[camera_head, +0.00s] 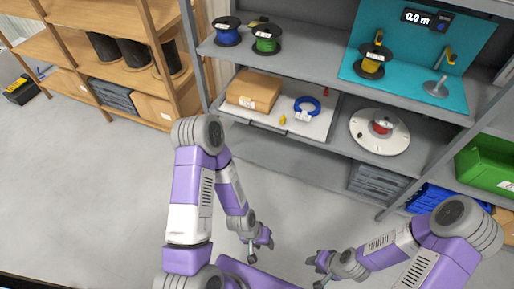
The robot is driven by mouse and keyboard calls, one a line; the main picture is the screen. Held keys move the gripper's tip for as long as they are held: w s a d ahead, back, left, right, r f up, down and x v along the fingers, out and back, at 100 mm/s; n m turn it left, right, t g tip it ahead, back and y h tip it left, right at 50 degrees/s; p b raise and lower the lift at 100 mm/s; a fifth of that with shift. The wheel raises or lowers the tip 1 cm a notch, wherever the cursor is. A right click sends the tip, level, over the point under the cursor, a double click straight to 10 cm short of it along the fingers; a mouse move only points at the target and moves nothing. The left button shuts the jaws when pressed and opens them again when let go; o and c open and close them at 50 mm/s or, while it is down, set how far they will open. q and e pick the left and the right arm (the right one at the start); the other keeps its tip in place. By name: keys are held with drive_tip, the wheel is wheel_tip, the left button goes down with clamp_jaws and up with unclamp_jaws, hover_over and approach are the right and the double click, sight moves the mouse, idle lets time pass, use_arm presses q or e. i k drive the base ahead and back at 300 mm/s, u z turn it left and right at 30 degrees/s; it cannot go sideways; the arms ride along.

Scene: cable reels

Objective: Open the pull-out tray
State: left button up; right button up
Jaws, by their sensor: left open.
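The pull-out tray (310,130) is a pale, flat tray on the middle shelf of the grey rack, with a dark handle (267,129) along its front edge. A brown cardboard box (253,92), a blue cable coil (307,106) and small yellow and red items lie on it. I cannot tell how far the tray sits out from the shelf. My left gripper (261,248) is open and empty, low in front of the rack and well apart from the handle. My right gripper (315,271) looks open and empty, further right and also away from the tray.
Right of the tray, a white round turntable (379,132) carries a small red reel. Blue (227,32) and green (266,40) reels stand on the shelf above, beside a teal panel (386,30) with a yellow reel. A green crate (488,163) is at right. Floor before the rack is clear.

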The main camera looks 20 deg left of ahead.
sight(317, 128)
drive_tip(key=z, duration=0.15)
drive_tip(key=k, duration=0.4)
drive_tip(key=u, duration=1.25)
drive_tip(key=i, duration=1.75)
drive_tip(key=z, duration=1.1)
